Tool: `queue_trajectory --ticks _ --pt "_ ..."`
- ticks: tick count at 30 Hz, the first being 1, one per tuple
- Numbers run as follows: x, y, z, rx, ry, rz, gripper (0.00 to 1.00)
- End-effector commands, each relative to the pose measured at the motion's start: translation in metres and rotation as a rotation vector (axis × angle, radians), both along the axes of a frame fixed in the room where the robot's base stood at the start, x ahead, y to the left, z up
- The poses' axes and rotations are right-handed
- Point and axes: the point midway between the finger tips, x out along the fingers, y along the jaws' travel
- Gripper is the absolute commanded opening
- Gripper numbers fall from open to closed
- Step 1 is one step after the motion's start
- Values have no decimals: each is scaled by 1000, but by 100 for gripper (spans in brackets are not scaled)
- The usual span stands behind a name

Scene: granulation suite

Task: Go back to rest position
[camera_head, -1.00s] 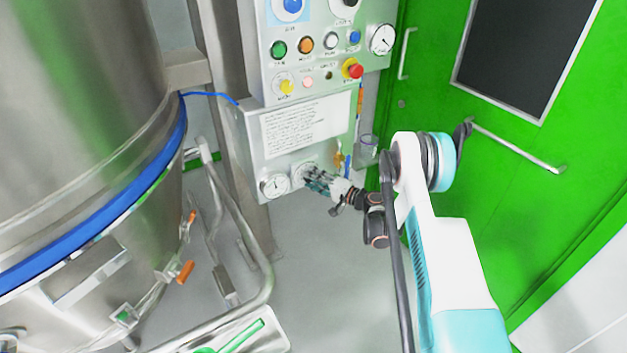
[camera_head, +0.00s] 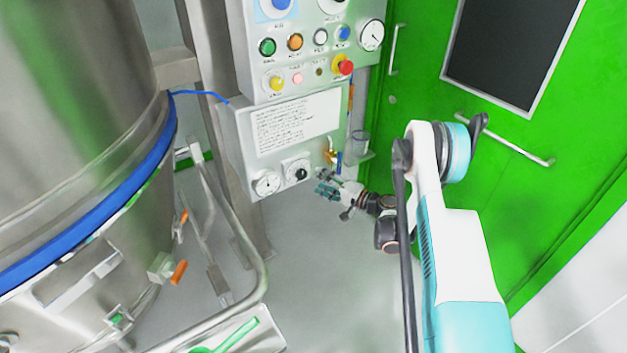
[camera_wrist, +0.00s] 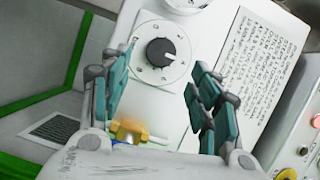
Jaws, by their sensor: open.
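My gripper (camera_head: 328,184) is at the lower right of the control panel (camera_head: 235,125) in the head view, a little off its front face. In the wrist view my gripper (camera_wrist: 155,100) is open, with its teal fingers apart and nothing between them. Past the fingers is a black rotary knob (camera_wrist: 160,51) on a round white dial plate. The knob also shows in the head view (camera_head: 300,174), beside a round gauge (camera_head: 267,182), and my fingers look clear of it.
A steel vessel (camera_head: 70,130) with a blue band stands at left, with pipes below it. A brass valve (camera_head: 331,154) and a clear cup (camera_head: 360,140) are close to my gripper. A green door (camera_head: 420,90) with a handle (camera_head: 505,140) is at right. Grey floor (camera_head: 320,270) is open below.

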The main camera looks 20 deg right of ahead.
Motion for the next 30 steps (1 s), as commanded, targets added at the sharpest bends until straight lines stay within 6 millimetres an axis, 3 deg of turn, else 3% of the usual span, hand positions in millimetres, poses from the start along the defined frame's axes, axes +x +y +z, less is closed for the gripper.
queue_trajectory --ticks 19,23,30 --pt "-4 -3 5 -6 3 1 56" --pt "0 3 25 -46 20 9 56" --pt "2 23 89 -186 76 34 56"
